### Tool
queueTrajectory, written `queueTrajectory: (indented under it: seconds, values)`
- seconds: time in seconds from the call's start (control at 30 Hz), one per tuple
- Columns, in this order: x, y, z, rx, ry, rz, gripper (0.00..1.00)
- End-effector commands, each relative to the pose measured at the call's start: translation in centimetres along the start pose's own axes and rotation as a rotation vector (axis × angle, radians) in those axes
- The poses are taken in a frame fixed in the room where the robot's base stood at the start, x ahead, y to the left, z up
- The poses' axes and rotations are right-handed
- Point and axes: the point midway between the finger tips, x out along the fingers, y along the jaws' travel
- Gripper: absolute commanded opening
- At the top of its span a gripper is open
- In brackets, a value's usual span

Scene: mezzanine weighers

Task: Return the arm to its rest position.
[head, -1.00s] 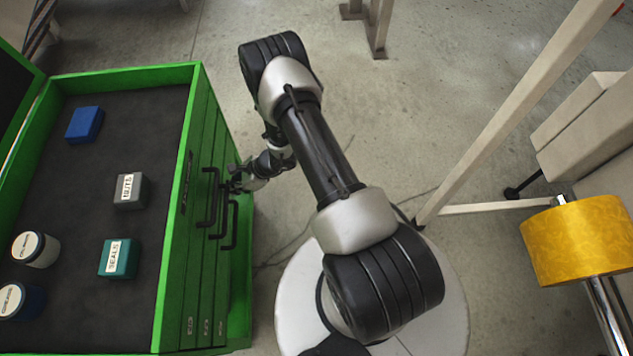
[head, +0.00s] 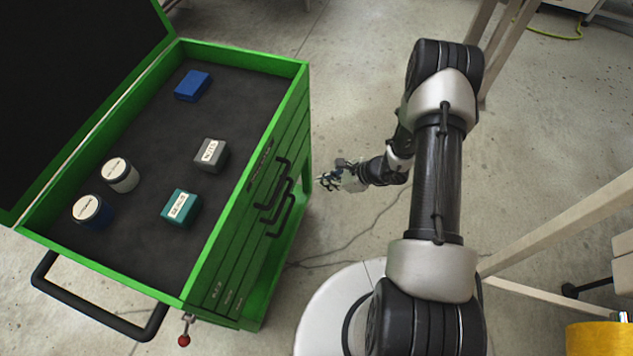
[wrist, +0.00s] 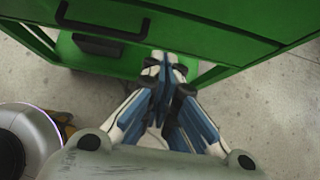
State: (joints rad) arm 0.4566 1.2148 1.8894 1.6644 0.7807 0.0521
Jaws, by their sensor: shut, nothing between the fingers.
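My gripper (head: 328,182) is shut and empty. In the head view it is in the air just right of the green tool cart's drawer front, apart from the drawer handles (head: 279,190). My arm reaches up from my base and folds back down to the left toward the cart (head: 302,100). In the wrist view the closed fingers (wrist: 165,75) point toward the cart's green side, with a dark drawer handle (wrist: 100,22) beyond at the upper left.
The cart's open top holds a blue box (head: 192,85), a grey box (head: 211,154), a teal box (head: 181,206), and two labelled jars, one white (head: 120,175) and one dark blue (head: 92,212). A beige frame (head: 570,225) and a yellow roll (head: 600,338) stand at right.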

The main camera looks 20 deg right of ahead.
Motion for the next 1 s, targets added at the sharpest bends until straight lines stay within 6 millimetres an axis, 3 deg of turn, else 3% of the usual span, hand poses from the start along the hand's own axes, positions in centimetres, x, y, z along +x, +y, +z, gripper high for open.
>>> queueTrajectory:
  seconds: [0.37,0.47,0.57,0.7,0.9,1.0]
  values:
    - [-1.0,0.0,0.0,0.000,0.000,0.001,0.00]
    - [-1.5,-0.1,1.0,-0.032,-0.004,0.006,0.00]
    - [-3.0,-0.4,4.0,-0.130,-0.012,0.025,0.00]
    - [-6.9,0.3,10.6,-0.372,-0.021,0.078,0.00]
    - [-13.2,4.0,18.8,-0.758,-0.002,0.173,0.00]
    - [-16.3,6.5,21.7,-0.947,0.024,0.217,0.00]
